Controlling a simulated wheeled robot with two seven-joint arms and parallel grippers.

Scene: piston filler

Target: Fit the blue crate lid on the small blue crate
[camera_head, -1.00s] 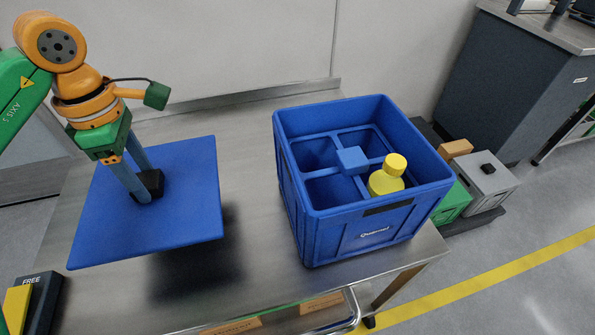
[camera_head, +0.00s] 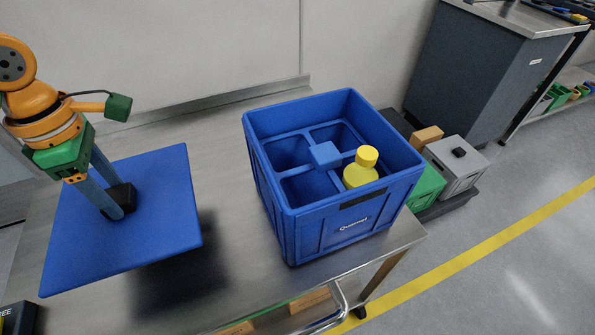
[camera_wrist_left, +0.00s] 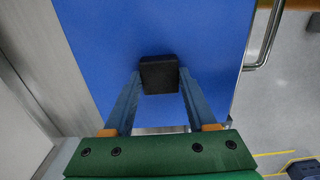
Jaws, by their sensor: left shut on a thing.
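The blue crate lid (camera_head: 150,215) is a flat square plate with a black knob (camera_head: 122,197) on top. My left gripper (camera_head: 118,205) is shut on the knob and holds the lid above the table at the left; a shadow lies below it. In the left wrist view the fingers close on the knob (camera_wrist_left: 159,74) in the middle of the lid (camera_wrist_left: 205,30). The small blue crate (camera_head: 330,225) stands upright and open on the table, right of the lid. It has a divider with compartments and holds a yellow bottle (camera_head: 361,173) in one of them. My right gripper is not in view.
The steel table (camera_head: 215,285) is clear between lid and crate. A wall (camera_head: 200,50) runs behind it. Right of the table are a green crate (camera_head: 427,187), a grey box (camera_head: 458,165) and a dark cabinet (camera_head: 485,75). A rail (camera_head: 340,305) runs along the front edge.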

